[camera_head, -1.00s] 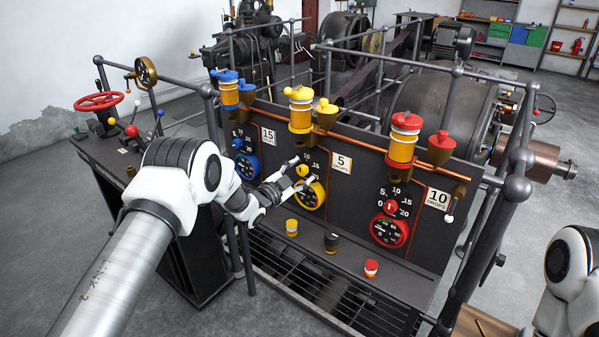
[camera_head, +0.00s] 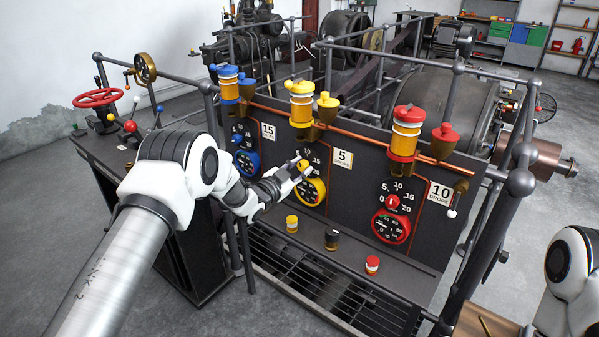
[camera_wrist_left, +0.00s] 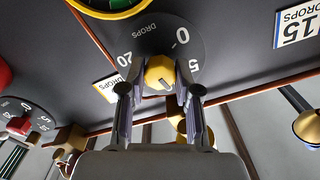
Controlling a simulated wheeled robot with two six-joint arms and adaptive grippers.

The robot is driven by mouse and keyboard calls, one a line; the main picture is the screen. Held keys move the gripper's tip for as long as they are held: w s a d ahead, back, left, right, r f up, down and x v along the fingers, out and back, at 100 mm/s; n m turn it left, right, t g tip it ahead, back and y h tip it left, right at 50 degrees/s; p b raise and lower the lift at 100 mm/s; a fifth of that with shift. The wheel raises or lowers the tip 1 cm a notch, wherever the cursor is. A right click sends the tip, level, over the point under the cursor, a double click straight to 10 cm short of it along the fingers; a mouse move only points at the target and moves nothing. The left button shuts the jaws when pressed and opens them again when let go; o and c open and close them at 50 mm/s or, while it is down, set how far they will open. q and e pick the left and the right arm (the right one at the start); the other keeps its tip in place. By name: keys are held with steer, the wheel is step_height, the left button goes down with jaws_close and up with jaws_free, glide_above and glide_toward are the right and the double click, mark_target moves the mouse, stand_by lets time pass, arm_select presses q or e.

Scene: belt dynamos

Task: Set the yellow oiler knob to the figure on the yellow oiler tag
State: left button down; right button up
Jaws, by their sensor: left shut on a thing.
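The yellow oiler knob (camera_head: 303,165) sits on its dark dial above the yellow gauge (camera_head: 311,191) in the head view. In the left wrist view the knob (camera_wrist_left: 160,74) is between the two fingers of my left gripper (camera_wrist_left: 160,88), which is shut on it. A short white mark shows on the knob face; its exact reading is unclear. The dial figures 0, 5 and 20 show around it, the rest hidden. The yellow oiler tag (camera_head: 343,159) reads 5 drops. My left gripper (camera_head: 297,170) covers part of the dial in the head view. My right gripper is out of view.
The blue oiler tag (camera_head: 268,131) reads 15, and the red oiler tag (camera_head: 440,193) reads 10. The red knob (camera_head: 392,202) is to the right. A copper pipe (camera_head: 370,144) runs along the panel top. Small jars stand on the ledge (camera_head: 350,254) below.

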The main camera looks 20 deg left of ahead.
arm_select(q)
steer(key=n+b, duration=0.2)
steer(key=n, duration=0.2)
steer(key=n+b, duration=0.1)
steer(key=n, duration=0.4)
steer(key=shift+r, duration=0.1)
steer(key=shift+n, duration=0.3)
steer(key=c, duration=0.8)
jaws_free()
